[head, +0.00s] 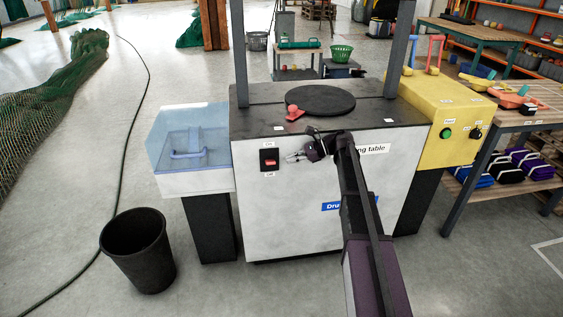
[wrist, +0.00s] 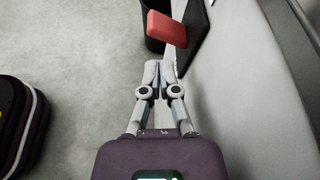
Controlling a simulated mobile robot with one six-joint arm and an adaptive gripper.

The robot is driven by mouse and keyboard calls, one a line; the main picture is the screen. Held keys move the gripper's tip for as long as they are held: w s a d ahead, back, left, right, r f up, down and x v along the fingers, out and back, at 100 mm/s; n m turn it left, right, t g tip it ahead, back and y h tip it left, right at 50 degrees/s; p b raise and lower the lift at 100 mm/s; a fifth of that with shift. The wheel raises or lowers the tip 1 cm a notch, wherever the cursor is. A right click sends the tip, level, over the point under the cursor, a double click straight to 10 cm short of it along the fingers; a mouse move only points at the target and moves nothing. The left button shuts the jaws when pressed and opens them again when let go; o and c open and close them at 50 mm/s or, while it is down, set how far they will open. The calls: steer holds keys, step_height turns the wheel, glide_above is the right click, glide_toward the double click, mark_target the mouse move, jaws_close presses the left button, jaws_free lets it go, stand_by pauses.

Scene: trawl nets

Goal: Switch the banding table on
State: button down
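The banding table (head: 215,183) is not the side bin but the wide white-fronted machine, whose front panel (head: 290,215) faces me. On its upper left front is a black switch housing (head: 269,152) with a red rocker (head: 270,163). Small labels sit above and below it, too small to read surely. In the wrist view the red rocker (wrist: 172,32) stands out from its dark housing (wrist: 194,35). My gripper (head: 289,158) is just right of the switch, apart from it. In the wrist view its fingertips (wrist: 158,70) are together and empty, short of the rocker.
A green button (head: 446,133) and a black knob (head: 476,133) are on the yellow box (head: 440,105) at right. A red object (head: 295,113) lies on the tabletop beside a black disc (head: 320,99). A black bin (head: 138,250) stands at lower left.

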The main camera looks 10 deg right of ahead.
steer(key=shift+w+f+p+v, duration=0.1)
steer(key=shift+f+p+v, duration=0.05)
steer(key=shift+v, duration=0.85)
steer(key=shift+w+f+p+v, duration=0.15)
steer(key=shift+v, duration=0.85)
steer(key=shift+s, duration=0.1)
steer(key=s+a+f+n+h, duration=0.2)
steer(key=s+f+n+h, duration=0.15)
steer(key=s, duration=0.35)
steer(key=s+a+f+n+h, duration=0.25)
steer(key=s+f+n, duration=0.2)
steer(key=s, duration=0.25)
steer(key=s+d+f+n+h, duration=0.2)
steer(key=s+n+h, duration=0.2)
steer(key=s, duration=0.3)
steer(key=s+d+f+n+h, duration=0.2)
steer(key=s+n+h, duration=0.2)
steer(key=s, duration=0.3)
step_height(320, 180, up, 31)
steer(key=p, duration=3.1)
